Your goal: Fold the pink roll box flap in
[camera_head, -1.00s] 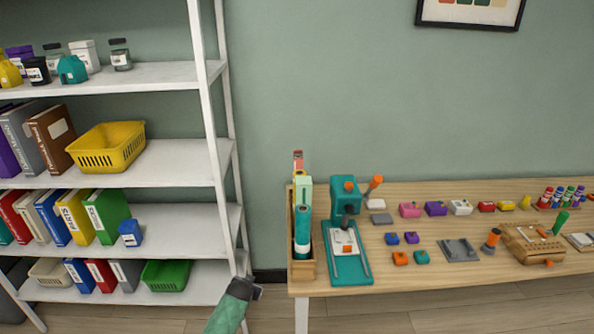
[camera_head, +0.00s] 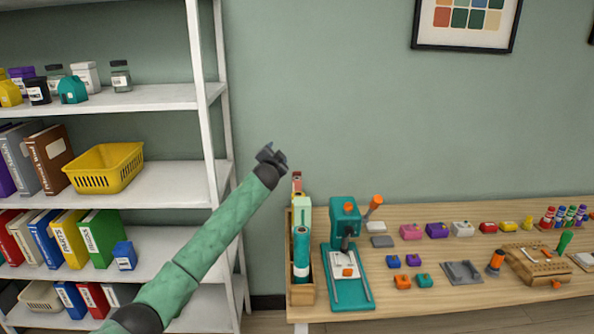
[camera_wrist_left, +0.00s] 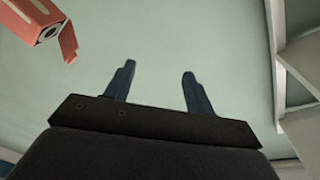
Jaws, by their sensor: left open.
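The pink roll box (camera_wrist_left: 32,18), salmon-pink with white marks, shows in the upper left of the left wrist view. Its end is open, with a dark round roll end inside. Its flap (camera_wrist_left: 69,42) sticks out from that end. In the head view only a small part of the box (camera_head: 297,184) shows, at the back of the wooden rack. My left gripper (camera_head: 272,155) is raised above and left of the box in the head view. In the left wrist view its fingers (camera_wrist_left: 159,72) are apart with nothing between them. My right gripper is out of view.
The wooden rack (camera_head: 302,294) at the table's left end also holds a pale green box (camera_head: 302,210) and a teal roll (camera_head: 301,255). A teal press (camera_head: 346,225) stands right of it. A white shelf unit (camera_head: 170,97) stands left. Open wall lies behind.

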